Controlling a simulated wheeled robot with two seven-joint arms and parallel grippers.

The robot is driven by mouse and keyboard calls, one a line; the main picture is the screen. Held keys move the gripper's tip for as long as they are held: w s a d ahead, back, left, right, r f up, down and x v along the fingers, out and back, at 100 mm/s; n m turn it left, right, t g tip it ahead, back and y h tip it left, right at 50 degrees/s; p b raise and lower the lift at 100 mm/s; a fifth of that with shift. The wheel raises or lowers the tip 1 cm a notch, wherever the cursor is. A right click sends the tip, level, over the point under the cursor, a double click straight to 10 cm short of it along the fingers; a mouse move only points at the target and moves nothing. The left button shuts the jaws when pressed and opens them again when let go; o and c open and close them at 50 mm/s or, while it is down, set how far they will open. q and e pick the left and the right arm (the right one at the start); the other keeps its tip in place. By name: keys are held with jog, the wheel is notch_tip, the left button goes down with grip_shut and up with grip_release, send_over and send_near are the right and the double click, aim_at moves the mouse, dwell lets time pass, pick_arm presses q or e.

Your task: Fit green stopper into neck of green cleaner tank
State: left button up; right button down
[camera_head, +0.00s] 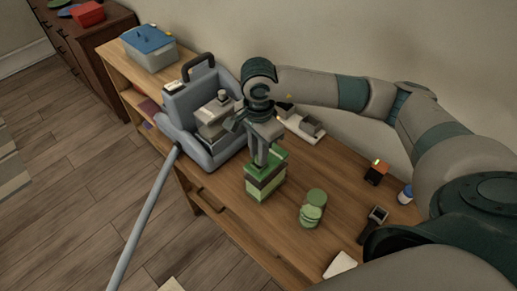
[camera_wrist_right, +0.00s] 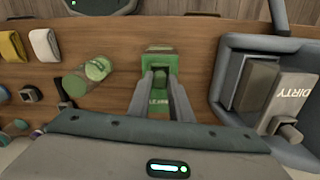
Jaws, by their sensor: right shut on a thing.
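The green cleaner tank (camera_head: 265,185) is a green box with a dark band, upright on the wooden table. In the right wrist view the green tank (camera_wrist_right: 159,49) carries lettering between my fingers. My right gripper (camera_head: 262,163) points down at the tank's top, and its fingertips also show in the wrist view (camera_wrist_right: 158,73). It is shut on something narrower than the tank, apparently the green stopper. The fingers hide most of the stopper and the neck, so I cannot tell how far it is seated. My left gripper is not in view.
A grey cleaning machine (camera_head: 197,143) with a "DIRTY" tank (camera_wrist_right: 293,98) stands beside the tank. A blue-lidded box (camera_head: 150,55) and small items stand farther off.

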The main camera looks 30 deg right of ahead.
jog(key=shift+f, duration=0.2)
jog(key=shift+f+b, duration=0.2)
jog(key=shift+b, duration=0.1)
jog(key=c, duration=1.6)
grip_release()
jog(key=shift+r, duration=0.1)
